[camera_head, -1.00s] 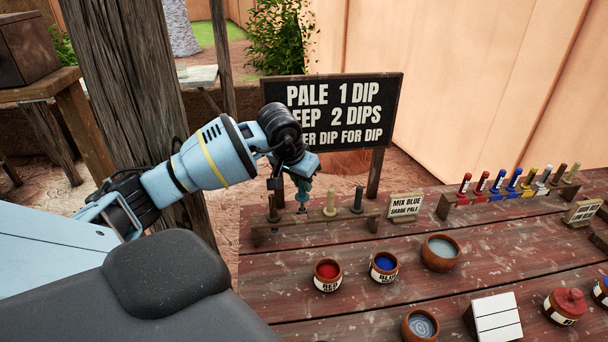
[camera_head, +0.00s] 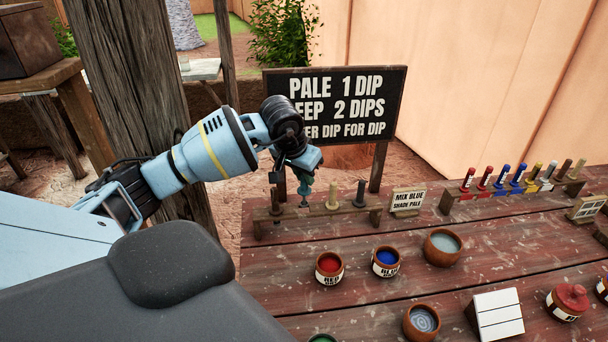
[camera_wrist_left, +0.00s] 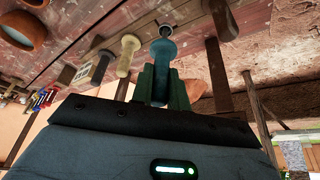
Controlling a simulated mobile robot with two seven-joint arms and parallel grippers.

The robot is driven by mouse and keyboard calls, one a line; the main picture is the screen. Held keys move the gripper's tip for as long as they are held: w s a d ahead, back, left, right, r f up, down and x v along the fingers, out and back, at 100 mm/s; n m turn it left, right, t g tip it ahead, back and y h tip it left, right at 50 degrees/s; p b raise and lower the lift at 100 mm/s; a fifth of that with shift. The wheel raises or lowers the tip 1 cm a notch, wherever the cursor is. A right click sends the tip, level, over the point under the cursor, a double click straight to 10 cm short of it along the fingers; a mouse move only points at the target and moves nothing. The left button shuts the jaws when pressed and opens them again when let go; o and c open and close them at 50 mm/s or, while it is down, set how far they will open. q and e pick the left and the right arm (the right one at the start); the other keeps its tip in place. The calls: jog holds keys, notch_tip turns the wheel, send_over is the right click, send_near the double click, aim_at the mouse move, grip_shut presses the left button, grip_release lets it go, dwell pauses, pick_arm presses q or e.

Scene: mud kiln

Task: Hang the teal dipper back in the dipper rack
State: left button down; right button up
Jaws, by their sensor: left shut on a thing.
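My left gripper (camera_head: 305,181) is shut on the teal dipper (camera_head: 305,190), pointing down at the dipper rack (camera_head: 345,217). In the left wrist view the teal dipper (camera_wrist_left: 162,56) stands between the two green fingers (camera_wrist_left: 163,88). The dipper is roughly upright, its lower end at the rack's bar, left of the cream handle (camera_head: 332,198). I cannot tell whether it is seated in the rack or just above or in front of it. A dark handle (camera_head: 360,194) stands farther right in the rack. My right gripper is not in view.
A black sign (camera_head: 345,100) stands behind the rack, close to my wrist. Red (camera_head: 329,266) and blue (camera_head: 386,261) glaze pots and a clay bowl (camera_head: 443,244) stand in front. A second rack (camera_head: 515,190) with several coloured handles is at right. A wooden post (camera_head: 140,90) rises behind my arm.

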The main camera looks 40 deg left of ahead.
aim_at(302, 183)
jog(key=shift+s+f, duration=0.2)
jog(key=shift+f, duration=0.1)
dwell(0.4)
pick_arm(q)
jog(key=shift+f, duration=0.25)
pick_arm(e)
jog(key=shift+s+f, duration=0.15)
pick_arm(q)
jog(key=shift+f+b, duration=0.3)
jog(key=shift+b, duration=0.1)
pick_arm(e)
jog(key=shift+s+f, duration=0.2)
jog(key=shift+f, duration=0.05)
pick_arm(q)
jog(key=shift+f, duration=0.1)
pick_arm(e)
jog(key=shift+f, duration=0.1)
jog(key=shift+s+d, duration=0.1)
pick_arm(q)
jog(key=shift+f+b, duration=0.35)
jog(key=shift+f, duration=0.2)
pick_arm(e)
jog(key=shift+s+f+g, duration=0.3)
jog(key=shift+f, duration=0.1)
pick_arm(q)
jog(key=shift+f, duration=0.2)
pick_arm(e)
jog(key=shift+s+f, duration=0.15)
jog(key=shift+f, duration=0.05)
